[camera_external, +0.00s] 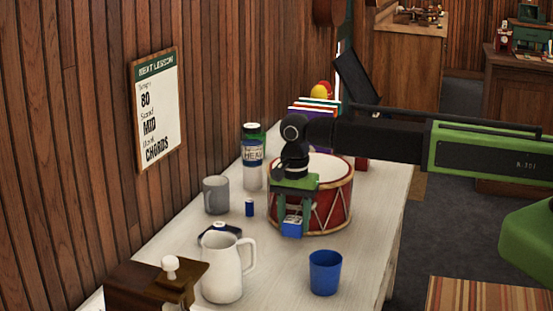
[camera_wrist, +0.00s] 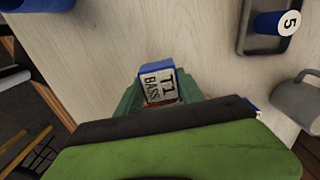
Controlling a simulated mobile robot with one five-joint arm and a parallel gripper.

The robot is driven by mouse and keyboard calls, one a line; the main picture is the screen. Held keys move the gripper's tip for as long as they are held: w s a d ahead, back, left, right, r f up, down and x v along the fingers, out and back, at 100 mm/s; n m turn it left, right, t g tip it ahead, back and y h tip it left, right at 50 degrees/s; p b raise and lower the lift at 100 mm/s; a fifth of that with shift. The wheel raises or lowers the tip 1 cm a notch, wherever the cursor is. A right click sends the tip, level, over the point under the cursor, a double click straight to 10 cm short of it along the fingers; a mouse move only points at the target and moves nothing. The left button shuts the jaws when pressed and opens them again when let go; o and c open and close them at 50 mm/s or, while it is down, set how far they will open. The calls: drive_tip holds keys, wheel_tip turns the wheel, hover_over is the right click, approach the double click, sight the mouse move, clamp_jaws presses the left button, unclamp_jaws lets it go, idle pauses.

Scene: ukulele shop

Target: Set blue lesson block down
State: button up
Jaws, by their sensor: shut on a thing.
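The blue lesson block (camera_external: 292,226) is a small blue cube held low between the fingers of my gripper (camera_external: 292,212), in front of the red drum. The white table (camera_external: 285,270) lies below. I cannot tell whether the block touches the tabletop.
A red drum (camera_external: 338,200) stands right behind my gripper. A blue cup (camera_external: 325,273), white pitcher (camera_external: 222,272), grey mug (camera_external: 216,194), small blue cylinder (camera_external: 250,207) and dark tray (camera_external: 207,238) stand around. Bare tabletop lies between the pitcher and blue cup.

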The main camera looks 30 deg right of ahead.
sight(291, 233)
drive_tip(key=f+b, duration=0.4)
drive_tip(key=shift+w+a, duration=0.25)
drive_tip(key=shift+w, duration=0.05)
drive_tip(key=shift+r, duration=0.25)
drive_tip(key=shift+f, duration=0.2)
drive_tip(key=o, duration=1.4)
wheel_tip(291, 233, up, 13)
drive_tip(key=p, duration=1.2)
drive_tip(key=shift+f+p, duration=0.15)
drive_tip(key=shift+p, duration=0.2)
drive_tip(key=shift+o, duration=1.2)
drive_tip(key=shift+f, duration=0.15)
